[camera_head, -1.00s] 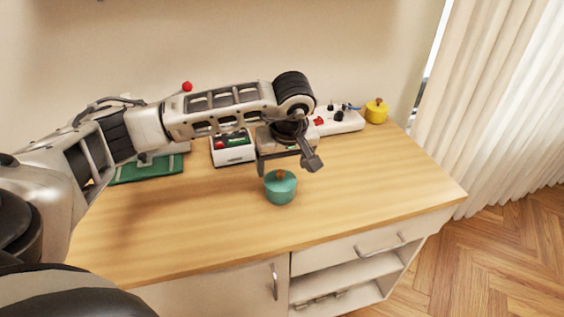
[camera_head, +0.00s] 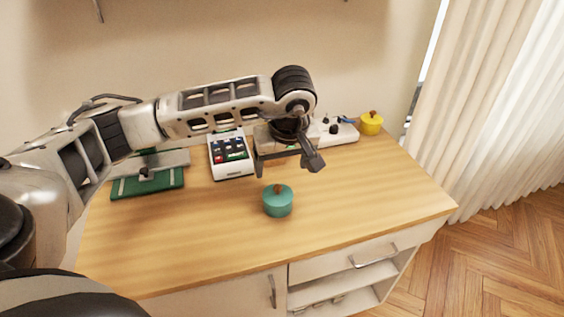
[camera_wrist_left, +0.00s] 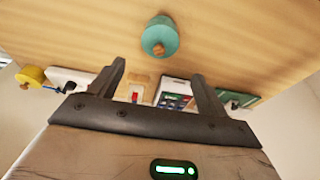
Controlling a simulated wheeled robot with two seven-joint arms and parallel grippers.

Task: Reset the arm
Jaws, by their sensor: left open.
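My left arm reaches in from the left over the wooden table, and its gripper (camera_head: 288,166) is open and empty above the table top. A teal round pot with a brown knob (camera_head: 278,202) stands upright on the table, just below and in front of the gripper in the head view. In the left wrist view the teal pot (camera_wrist_left: 160,38) is beyond the open fingers (camera_wrist_left: 158,70), apart from them. My right gripper is in neither view.
A white box with coloured items (camera_head: 232,172), a green board (camera_head: 160,188) under a grey part, a white strip with black knobs (camera_head: 345,140) and a yellow pot (camera_head: 371,124) line the table's back. The front of the table top (camera_head: 200,245) is clear.

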